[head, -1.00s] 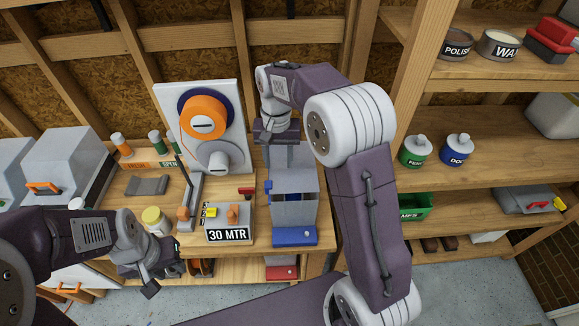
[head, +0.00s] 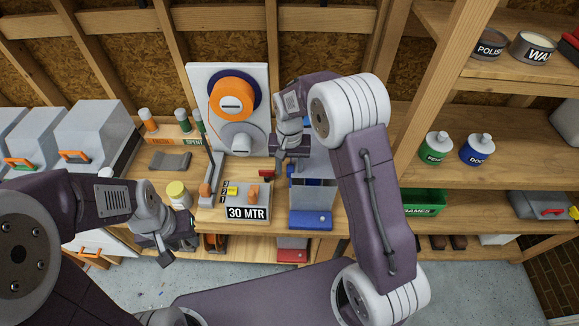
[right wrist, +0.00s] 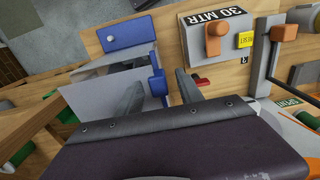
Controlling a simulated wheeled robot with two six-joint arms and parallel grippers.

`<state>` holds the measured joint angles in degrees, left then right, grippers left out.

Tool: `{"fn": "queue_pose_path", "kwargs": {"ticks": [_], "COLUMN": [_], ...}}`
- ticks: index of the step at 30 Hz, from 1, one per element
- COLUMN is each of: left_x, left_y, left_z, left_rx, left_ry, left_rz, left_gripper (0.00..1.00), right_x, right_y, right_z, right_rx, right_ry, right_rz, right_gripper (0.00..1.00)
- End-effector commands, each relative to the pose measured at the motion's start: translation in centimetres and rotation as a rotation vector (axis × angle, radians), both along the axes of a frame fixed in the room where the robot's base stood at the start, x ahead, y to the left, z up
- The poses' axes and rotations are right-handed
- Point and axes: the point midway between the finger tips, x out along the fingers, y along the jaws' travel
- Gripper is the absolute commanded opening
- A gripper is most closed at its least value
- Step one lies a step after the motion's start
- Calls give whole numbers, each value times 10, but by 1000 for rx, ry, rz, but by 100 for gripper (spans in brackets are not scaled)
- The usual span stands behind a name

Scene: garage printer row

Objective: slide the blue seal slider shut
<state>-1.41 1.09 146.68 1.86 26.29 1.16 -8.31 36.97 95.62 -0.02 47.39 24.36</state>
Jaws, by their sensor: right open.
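The grey sealer box with a blue front block (head: 310,220) stands at the right end of the bench. It also shows in the right wrist view, with its blue block (right wrist: 125,38) at the top. The blue seal slider (right wrist: 157,86) sits on the box's side edge. My right gripper (head: 291,166) is over the box's left side, pointing down. In the right wrist view its open fingers (right wrist: 160,92) stand either side of the slider, with no clear contact. My left gripper (head: 165,256) hangs at the bench's front left; its jaw opening is unclear.
The 30 MTR unit (head: 236,200), with orange and yellow controls and a red piece, is close left of the sealer. The orange spool (head: 232,100) is on a white panel behind. A yellow-lidded jar (head: 178,195) stands left. Shelves with bottles are at right.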

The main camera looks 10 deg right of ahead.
Motion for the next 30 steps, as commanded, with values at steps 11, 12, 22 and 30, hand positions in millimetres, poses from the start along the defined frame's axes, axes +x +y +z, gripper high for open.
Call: {"fn": "queue_pose_path", "kwargs": {"ticks": [11, 12, 22, 30], "left_x": [0, 0, 0, 0], "left_y": [0, 0, 0, 0], "left_z": [0, 0, 0, 0], "left_rx": [0, 0, 0, 0], "left_ry": [0, 0, 0, 0], "left_rz": [0, 0, 0, 0], "left_gripper": [36, 36, 36, 36], "right_x": [0, 0, 0, 0], "right_y": [0, 0, 0, 0], "right_z": [0, 0, 1, 1], "right_rx": [0, 0, 0, -1], "right_ry": [0, 0, -1, -2], "right_rz": [0, 0, 0, 0], "right_gripper": [0, 0, 0, 0]}}
